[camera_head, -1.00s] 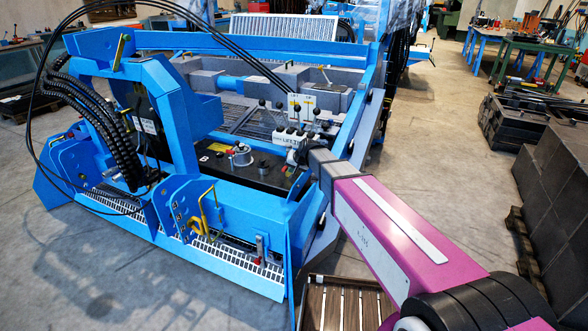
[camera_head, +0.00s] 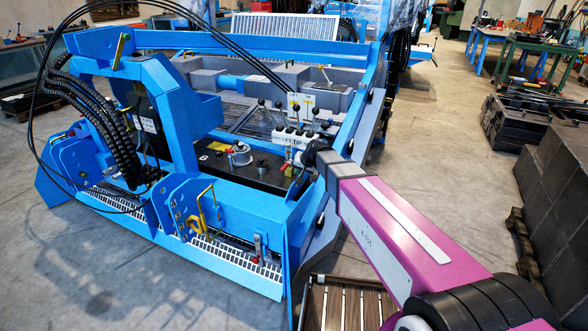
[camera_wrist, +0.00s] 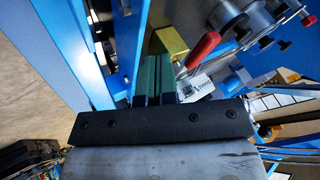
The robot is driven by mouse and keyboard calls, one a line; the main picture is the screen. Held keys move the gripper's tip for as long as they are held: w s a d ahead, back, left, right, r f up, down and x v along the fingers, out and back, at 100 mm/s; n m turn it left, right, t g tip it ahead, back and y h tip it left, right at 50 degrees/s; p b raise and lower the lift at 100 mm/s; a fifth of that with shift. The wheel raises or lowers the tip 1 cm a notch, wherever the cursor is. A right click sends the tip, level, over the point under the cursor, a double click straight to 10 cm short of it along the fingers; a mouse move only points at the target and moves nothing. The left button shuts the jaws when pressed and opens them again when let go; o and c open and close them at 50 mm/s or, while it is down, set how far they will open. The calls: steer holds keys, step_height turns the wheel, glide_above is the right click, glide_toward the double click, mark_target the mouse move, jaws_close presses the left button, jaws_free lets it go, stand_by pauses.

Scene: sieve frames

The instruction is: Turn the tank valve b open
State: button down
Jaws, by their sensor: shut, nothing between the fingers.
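A valve with a red lever handle (camera_wrist: 203,48) is in the upper middle of the wrist view, with a brass-coloured block (camera_wrist: 168,52) just left of it. I take it to be tank valve b, but no label confirms this. In the head view a small red part (camera_head: 287,171) shows at the right end of the black tank (camera_head: 238,173), close to my arm's end. My gripper (camera_wrist: 152,88) has its green fingers together and empty, pointing towards the brass block and beside the red lever. I cannot tell whether they touch. In the head view my gripper's fingertips are hard to make out.
A silver filler cap (camera_head: 240,153) stands on the tank; it also shows in the wrist view (camera_wrist: 247,20). A lever block (camera_head: 297,136) is just behind my gripper. Blue frame plates (camera_wrist: 85,50) stand close on the left in the wrist view.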

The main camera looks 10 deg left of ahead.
steer(key=s+a+v, duration=0.1)
steer(key=v, duration=0.9)
steer(key=s+d+f+g+h, duration=0.1)
steer(key=s+d+f, duration=0.3)
steer(key=d, duration=0.6)
steer(key=s+d+f+g+h, duration=0.2)
steer(key=s+d+f, duration=0.3)
steer(key=d, duration=0.5)
steer(key=s+d+f+m+g+h, duration=0.1)
steer(key=s+d+f+h, duration=0.1)
steer(key=s+d+f, duration=0.2)
steer(key=s+d, duration=0.3)
steer(key=d, duration=0.3)
steer(key=shift+s+d+f+g+h, duration=0.3)
steer(key=shift+d+g, duration=0.1)
